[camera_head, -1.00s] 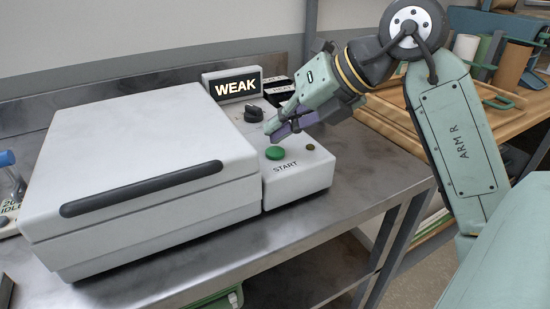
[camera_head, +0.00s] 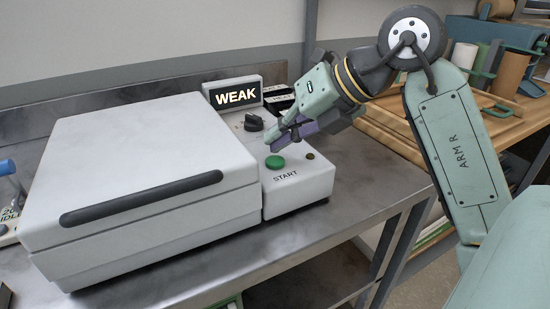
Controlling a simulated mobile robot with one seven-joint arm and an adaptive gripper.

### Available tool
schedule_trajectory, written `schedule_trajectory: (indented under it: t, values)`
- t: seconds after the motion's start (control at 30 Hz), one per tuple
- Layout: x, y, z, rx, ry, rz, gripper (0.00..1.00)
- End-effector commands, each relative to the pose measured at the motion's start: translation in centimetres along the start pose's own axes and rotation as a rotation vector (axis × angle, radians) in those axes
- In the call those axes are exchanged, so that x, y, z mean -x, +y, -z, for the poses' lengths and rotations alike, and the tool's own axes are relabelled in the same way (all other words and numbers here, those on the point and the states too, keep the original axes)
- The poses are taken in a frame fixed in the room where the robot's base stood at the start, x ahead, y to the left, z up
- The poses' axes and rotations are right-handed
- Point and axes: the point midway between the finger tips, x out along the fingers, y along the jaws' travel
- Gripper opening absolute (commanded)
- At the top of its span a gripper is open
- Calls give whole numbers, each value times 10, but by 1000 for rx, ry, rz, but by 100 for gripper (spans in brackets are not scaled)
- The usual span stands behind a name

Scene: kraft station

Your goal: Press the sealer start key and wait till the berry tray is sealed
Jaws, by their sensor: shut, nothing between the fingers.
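The sealer (camera_head: 140,165) is a white box with a closed lid and a dark handle bar, standing on the steel bench. Its round green start key (camera_head: 275,162) is on the right-hand panel above the word START. A lit sign (camera_head: 236,93) behind the panel reads WEAK. My gripper (camera_head: 275,146) is shut and empty, its tips pointing down-left just above and behind the key. The key's top shows clear, with a small gap in the picture between it and the tips. The berry tray is not in view; the closed lid hides the inside.
A blue-topped item (camera_head: 6,165) stands at the far left. Wooden boards and rolls fill the right-hand bench. The steel bench (camera_head: 350,190) is clear right of the sealer.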

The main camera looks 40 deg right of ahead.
Motion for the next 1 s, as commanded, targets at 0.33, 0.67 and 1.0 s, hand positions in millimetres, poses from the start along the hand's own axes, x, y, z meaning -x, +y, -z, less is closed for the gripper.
schedule_trajectory:
  t: [0.33, 0.67, 1.0]
  values:
    - [-1, -1, 1, 0, 0, 0, 0]
    - [-6, -5, 5, 0, 0, 0, 0]
    - [-6, -5, 5, 0, 0, 0, 0]
